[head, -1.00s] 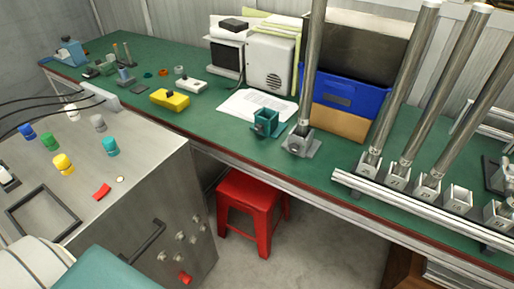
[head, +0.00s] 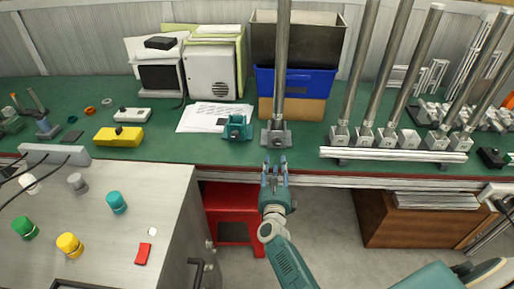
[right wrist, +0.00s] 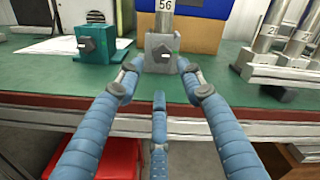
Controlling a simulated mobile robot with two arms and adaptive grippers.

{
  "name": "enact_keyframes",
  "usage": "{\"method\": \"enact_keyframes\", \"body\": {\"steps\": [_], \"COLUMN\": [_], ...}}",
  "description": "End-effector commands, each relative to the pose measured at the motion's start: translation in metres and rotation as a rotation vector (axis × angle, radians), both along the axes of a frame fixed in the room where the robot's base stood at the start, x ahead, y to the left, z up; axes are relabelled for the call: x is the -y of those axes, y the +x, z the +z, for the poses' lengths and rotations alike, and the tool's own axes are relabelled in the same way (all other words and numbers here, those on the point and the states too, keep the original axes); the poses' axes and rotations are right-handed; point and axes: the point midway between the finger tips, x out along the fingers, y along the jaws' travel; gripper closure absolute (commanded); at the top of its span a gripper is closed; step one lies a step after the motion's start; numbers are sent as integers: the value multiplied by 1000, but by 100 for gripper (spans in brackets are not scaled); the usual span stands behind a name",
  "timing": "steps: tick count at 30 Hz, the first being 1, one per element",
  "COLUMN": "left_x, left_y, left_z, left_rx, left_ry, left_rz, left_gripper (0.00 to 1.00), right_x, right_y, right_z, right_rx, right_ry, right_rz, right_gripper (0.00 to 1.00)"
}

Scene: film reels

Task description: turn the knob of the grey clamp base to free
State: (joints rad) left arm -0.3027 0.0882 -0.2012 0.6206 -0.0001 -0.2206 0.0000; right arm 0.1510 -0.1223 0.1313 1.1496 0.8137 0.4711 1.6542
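The grey clamp base (head: 276,134) stands on the green bench near its front edge, with a tall metal pole (head: 283,60) upright in it. In the right wrist view the grey clamp base (right wrist: 160,42) shows a dark knob (right wrist: 161,56) on its front face, and the pole carries the label 56. My right gripper (head: 274,166) is in front of the bench edge, just short of the base. In the right wrist view its blue fingers (right wrist: 160,88) are spread, with nothing between them. My left gripper is not in view.
A teal clamp base (head: 237,127) with a dark knob stands close to the left of the grey one. A rail with several poles (head: 395,153) is to the right. A blue bin (head: 295,80) is behind. A red stool (head: 232,205) is below the bench.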

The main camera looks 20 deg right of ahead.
Motion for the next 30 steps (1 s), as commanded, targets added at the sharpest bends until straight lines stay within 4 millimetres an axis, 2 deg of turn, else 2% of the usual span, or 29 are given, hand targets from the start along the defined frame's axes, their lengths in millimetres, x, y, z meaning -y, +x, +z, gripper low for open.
{"method": "enact_keyframes", "body": {"steps": [6,15,21,30], "left_x": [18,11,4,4], "left_y": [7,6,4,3], "left_z": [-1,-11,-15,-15], "left_rx": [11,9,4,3], "left_ry": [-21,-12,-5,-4], "left_rz": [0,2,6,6], "left_gripper": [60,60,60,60], "right_x": [15,36,43,45], "right_y": [31,77,91,93], "right_z": [0,-1,-1,0], "right_rx": [0,-2,-2,-2], "right_ry": [-4,-4,-6,-4], "right_rz": [1,2,3,2], "right_gripper": [62,62,62,62]}}
